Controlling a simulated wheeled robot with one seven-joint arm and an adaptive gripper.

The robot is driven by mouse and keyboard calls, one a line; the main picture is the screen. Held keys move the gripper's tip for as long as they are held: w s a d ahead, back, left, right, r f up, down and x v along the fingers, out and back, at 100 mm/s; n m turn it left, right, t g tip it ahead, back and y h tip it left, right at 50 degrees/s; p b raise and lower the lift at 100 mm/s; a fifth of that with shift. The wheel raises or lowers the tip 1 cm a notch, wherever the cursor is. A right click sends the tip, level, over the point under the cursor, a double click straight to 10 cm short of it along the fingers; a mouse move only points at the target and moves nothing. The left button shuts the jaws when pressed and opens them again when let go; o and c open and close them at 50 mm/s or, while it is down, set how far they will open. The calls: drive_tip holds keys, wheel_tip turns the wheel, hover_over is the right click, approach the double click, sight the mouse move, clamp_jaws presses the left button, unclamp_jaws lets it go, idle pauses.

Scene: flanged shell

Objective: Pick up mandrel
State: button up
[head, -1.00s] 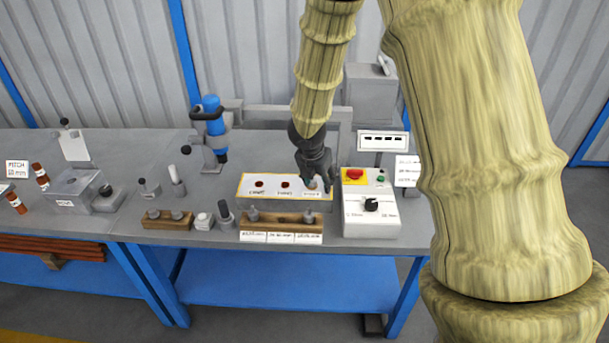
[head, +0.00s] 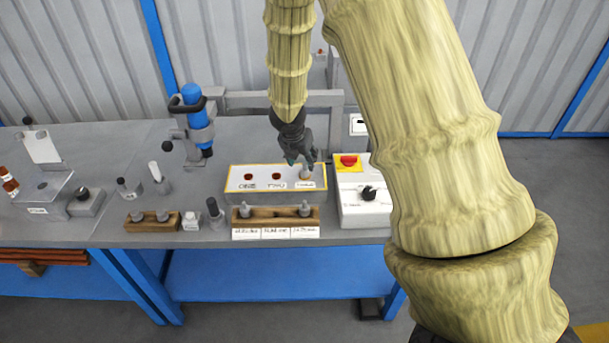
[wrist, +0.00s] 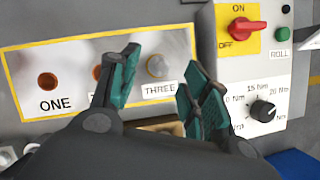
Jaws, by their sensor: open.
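Several short grey pegs that could be mandrels stand in the bench's wooden racks; I cannot tell which one is the mandrel. Two stand in the right rack (head: 275,219), a left peg (head: 245,209) and a right peg (head: 305,209), with a gap between them. A round pale metallic piece (wrist: 158,66) sits at the spot marked THREE on the yellow-edged plate (head: 262,189). My gripper (head: 301,162) is open and empty just above that spot. Its green-padded fingers (wrist: 160,77) lie on either side of the piece in the wrist view, not touching it as far as I see.
A control box (head: 358,207) with a red switch stands close right of the plate. A blue-handled fixture (head: 195,120) stands behind left. The left wooden rack (head: 152,224) and loose small parts lie along the front edge.

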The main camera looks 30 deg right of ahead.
sight(304, 164)
drive_tip(key=shift+d+f, duration=0.15)
drive_tip(key=shift+f, duration=0.4)
drive_tip(key=shift+x, duration=2)
clamp_jaws()
drive_tip(key=shift+r, duration=0.1)
